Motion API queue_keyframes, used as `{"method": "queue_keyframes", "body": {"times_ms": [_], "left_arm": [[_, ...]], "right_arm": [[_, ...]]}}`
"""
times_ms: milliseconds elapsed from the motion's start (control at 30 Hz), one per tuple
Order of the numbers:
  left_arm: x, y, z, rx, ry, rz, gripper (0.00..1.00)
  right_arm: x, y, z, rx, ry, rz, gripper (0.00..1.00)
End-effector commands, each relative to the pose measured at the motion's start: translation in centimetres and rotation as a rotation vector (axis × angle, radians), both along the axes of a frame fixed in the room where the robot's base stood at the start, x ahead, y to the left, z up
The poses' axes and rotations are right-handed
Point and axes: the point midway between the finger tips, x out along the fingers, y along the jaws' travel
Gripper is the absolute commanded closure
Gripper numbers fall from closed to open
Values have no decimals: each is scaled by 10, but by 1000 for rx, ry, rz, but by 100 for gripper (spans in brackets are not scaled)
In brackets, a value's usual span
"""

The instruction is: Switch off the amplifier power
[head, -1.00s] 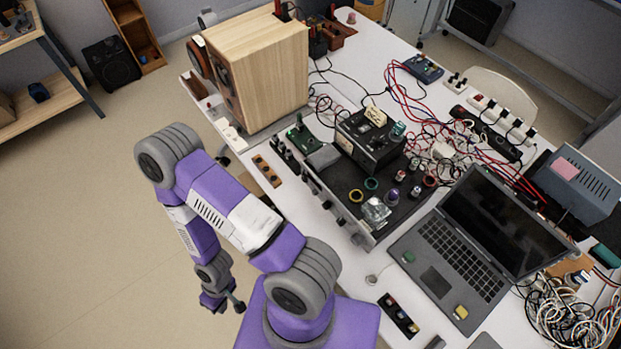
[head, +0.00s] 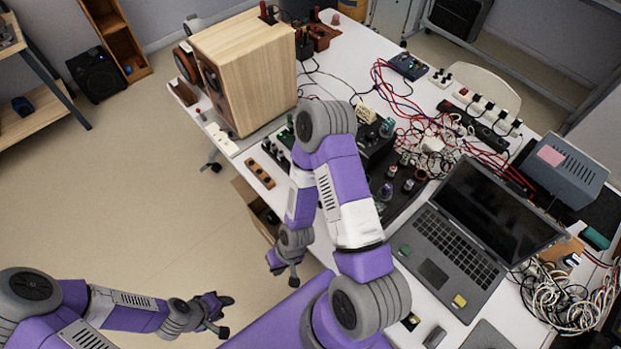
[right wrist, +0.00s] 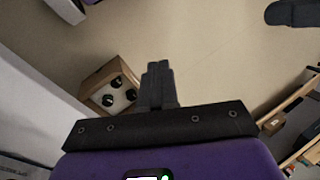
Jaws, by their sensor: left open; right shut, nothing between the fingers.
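A low black unit (head: 405,199) with knobs lies on the white table, and a black box (head: 377,148) sits at its back. I cannot tell which is the amplifier. My right arm hides much of both, including the low unit's front, and no power switch can be made out. My right gripper (head: 283,273) is shut and empty, off the table's near left edge above the floor. Its closed fingers also show in the right wrist view (right wrist: 158,84). My left gripper (head: 226,316) is open and empty at the lower left, over the floor and away from the table.
A wooden speaker (head: 245,75) stands at the table's far left corner. A laptop (head: 450,245), tangled cables (head: 570,295) and a power strip (head: 485,110) crowd the right side. An open box (right wrist: 112,96) is on the floor by the table.

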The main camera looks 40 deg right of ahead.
Motion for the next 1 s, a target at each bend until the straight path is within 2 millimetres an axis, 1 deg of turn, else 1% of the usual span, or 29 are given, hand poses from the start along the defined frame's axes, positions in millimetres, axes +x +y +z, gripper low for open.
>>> {"method": "queue_keyframes", "body": {"times_ms": [267,367,467,533,567,600,667,700,767,800,900,1000], "left_arm": [[0,0,-1,0,0,1,57],[0,0,-6,0,0,0,57],[0,0,-17,0,0,0,57],[0,0,-28,0,0,0,57],[0,0,-33,0,0,0,57],[0,0,-40,0,0,0,57],[0,0,-50,0,0,0,57],[0,0,-56,0,0,0,57],[0,0,-65,0,0,0,57],[0,0,-70,0,0,0,57],[0,0,-79,0,0,0,57],[0,0,-85,0,0,0,57]], "right_arm": [[1,0,0,1,-1,2,100],[12,0,-4,2,-7,25,100],[37,-3,-9,-4,-13,88,100],[62,-9,-11,-31,-15,153,100],[74,-13,-10,-49,-14,184,100],[90,-21,-8,-84,-13,224,100],[115,-34,-1,-151,-9,279,100],[131,-46,6,-205,-6,307,100],[154,-63,20,-294,-1,336,100],[168,-75,31,-355,-1,346,100],[195,-101,61,-497,3,347,100],[212,-121,87,-603,4,330,100]]}}
